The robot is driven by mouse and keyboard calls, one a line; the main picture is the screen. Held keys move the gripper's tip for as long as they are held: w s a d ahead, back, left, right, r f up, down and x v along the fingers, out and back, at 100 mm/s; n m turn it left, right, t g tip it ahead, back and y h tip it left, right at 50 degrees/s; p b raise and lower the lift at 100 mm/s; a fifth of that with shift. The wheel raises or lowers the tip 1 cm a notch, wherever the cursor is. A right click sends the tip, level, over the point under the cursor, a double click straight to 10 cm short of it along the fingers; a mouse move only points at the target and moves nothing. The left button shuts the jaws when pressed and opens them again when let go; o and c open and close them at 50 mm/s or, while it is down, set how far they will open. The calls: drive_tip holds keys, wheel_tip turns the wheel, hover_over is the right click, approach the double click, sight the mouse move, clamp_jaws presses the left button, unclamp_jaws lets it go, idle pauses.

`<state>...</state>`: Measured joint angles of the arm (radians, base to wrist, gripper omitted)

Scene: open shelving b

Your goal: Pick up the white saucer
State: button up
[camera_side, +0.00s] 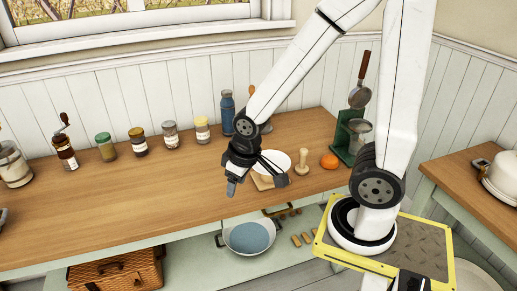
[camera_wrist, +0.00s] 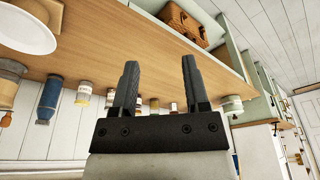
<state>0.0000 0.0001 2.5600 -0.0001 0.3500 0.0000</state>
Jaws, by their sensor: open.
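The white saucer (camera_side: 275,158) is on the wooden counter in the side view, just behind my gripper and partly covered by it. A light wooden board (camera_side: 262,183) shows by its near side, partly hidden too. My gripper (camera_side: 257,185) is over the counter with its fingers apart and nothing between them. In the wrist view the open fingers (camera_wrist: 159,68) show in the middle with an empty gap. Rounded white dishware (camera_wrist: 30,22) is cut off at the left edge there, outside the fingers; I cannot tell its exact outline.
A blue bottle (camera_side: 228,112) and several jars (camera_side: 170,135) line the back. A wooden pestle-like piece (camera_side: 302,160), an orange fruit (camera_side: 329,161) and a green stand (camera_side: 347,138) are right of the saucer. The counter's left front (camera_side: 100,215) is clear. A pan (camera_side: 249,238) sits below.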

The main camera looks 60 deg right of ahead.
drive_tip(key=shift+c, duration=0.8)
drive_tip(key=w+d+f+m+t+h, duration=0.35)
drive_tip(key=w+f+m, duration=0.4)
drive_tip(key=m, duration=1.05)
drive_tip(key=s+d+f+m+g+h, duration=0.3)
drive_tip(key=s+d+m+h, duration=0.4)
drive_tip(key=d+m, duration=0.4)
drive_tip(key=m+h, duration=0.1)
drive_tip(key=m, duration=0.3)
drive_tip(key=shift+s+d+f, duration=0.2)
drive_tip(key=shift+s+f, duration=0.15)
